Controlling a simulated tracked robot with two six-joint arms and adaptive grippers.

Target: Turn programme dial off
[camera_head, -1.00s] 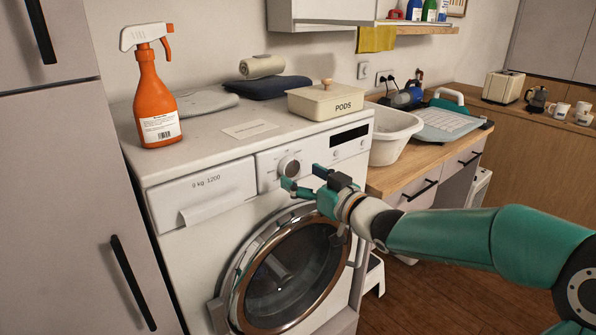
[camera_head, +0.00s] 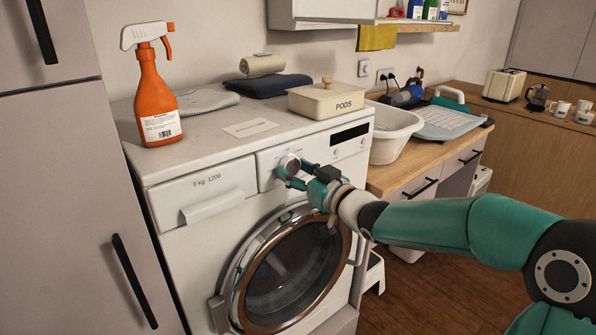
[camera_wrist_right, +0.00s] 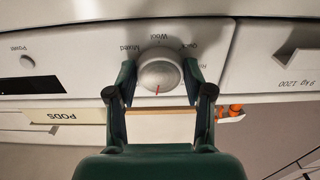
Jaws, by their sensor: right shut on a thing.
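The programme dial (camera_head: 289,164) is a round silver knob on the washing machine's (camera_head: 213,240) front panel. In the right wrist view the dial (camera_wrist_right: 159,74) shows a red mark on its face, near the picture's lower edge of the knob. Labels such as "Mixed" and "Wool" stand around it. My right gripper (camera_head: 293,175) is at the dial, with one finger on each side, shut on it. The fingers also show in the right wrist view (camera_wrist_right: 160,86). They hide part of the dial's rim in the head view. My left gripper is not in view.
An orange spray bottle (camera_head: 158,95), a PODS box (camera_head: 330,101) and a folded dark cloth (camera_head: 268,86) are on the machine top. The round door (camera_head: 291,275) is below the panel. A white basin (camera_head: 392,135) stands on the counter to the right.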

